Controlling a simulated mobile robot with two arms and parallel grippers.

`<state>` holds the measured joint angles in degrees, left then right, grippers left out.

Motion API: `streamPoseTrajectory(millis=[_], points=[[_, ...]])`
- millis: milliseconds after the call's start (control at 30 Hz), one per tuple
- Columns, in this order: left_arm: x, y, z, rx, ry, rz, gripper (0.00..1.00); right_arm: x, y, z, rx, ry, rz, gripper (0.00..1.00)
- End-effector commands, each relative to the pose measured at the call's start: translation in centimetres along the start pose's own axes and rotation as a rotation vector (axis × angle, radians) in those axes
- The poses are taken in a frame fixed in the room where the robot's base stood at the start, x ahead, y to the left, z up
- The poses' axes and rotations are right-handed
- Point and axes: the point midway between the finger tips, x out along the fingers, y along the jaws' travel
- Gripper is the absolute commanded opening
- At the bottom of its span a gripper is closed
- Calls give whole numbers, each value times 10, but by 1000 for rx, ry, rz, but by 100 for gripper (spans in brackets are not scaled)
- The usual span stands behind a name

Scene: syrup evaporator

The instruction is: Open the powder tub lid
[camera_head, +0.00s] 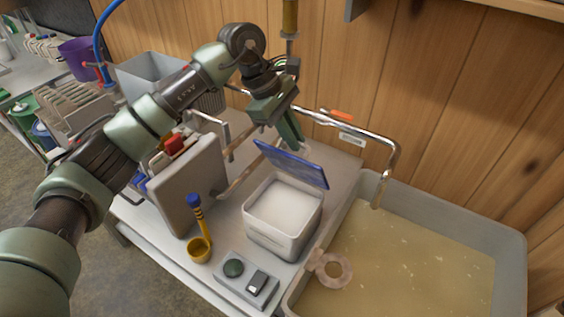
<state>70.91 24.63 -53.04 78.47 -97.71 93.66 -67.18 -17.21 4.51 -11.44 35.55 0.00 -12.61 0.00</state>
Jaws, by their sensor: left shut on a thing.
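The powder tub (268,236) is a white square tub on the bench, filled with white powder (283,205). Its blue lid (293,165) is tilted up along the tub's far side, so the tub's mouth is uncovered. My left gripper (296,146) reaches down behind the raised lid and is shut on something. The lid hides the fingertips in part, so the exact grip is hard to see. My right gripper is not in view.
A vat of cloudy yellow liquid (420,255) stands at the right, with a metal spout pipe (392,160) above it.

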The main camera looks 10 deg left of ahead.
Motion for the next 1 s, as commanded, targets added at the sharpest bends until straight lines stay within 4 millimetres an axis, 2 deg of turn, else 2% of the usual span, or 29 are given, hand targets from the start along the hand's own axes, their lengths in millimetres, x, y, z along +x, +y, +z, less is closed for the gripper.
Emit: streamPoseTrajectory(millis=[33,300,500,800,1000], points=[[9,5,-3,-2,5,-11,0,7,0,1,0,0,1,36],[13,45,-4,-3,4,-16,0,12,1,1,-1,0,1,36],[20,66,-6,-1,3,-19,0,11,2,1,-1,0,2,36],[27,84,-9,0,3,-19,0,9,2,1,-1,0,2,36],[29,88,-10,1,2,-18,0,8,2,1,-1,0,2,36]])
